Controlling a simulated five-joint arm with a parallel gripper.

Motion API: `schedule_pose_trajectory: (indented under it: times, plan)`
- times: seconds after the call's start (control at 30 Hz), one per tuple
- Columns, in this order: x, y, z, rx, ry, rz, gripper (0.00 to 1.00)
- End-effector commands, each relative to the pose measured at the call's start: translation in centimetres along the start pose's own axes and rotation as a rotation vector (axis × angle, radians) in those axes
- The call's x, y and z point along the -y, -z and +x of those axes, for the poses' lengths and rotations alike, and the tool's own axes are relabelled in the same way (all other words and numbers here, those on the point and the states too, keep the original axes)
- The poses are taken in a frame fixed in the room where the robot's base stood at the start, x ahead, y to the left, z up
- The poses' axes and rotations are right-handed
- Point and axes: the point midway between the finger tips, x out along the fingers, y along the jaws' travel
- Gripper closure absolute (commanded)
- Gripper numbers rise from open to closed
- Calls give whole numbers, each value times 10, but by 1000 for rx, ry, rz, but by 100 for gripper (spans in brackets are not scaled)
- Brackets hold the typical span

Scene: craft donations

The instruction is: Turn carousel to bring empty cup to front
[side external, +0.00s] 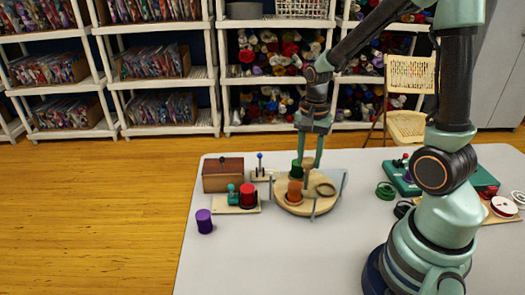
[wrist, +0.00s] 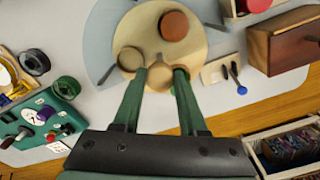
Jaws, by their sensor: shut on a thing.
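The carousel (side external: 308,207) is a round wooden disc on the grey table, with grey panels at its edge. An orange-filled cup (side external: 295,191) stands at its front in the side external view. The cup that looks empty (side external: 326,189) is at the right of the disc; it is the dark-bottomed ring (wrist: 131,58) at left in the wrist view. A green-topped thing (wrist: 181,76) is at the back, partly hidden by a finger. My gripper (wrist: 160,74) is shut on a tan wooden knob (wrist: 163,76) that rises from the disc.
Left of the carousel are a brown wooden box (side external: 223,176), a blue-knobbed lever (side external: 260,165), a red spool (side external: 248,196) on a board and a purple cylinder (side external: 204,221). A green case (side external: 400,180) and a green ring (side external: 386,190) lie to the right. The table's front left is clear.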

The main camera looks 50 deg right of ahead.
Motion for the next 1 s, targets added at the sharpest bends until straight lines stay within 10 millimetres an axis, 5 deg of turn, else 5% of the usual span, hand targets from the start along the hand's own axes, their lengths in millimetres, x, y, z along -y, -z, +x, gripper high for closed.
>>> schedule_pose_trajectory:
  times: [1.0]
  plan:
    - [0, 0, -2, -1, 1, -509, 100]
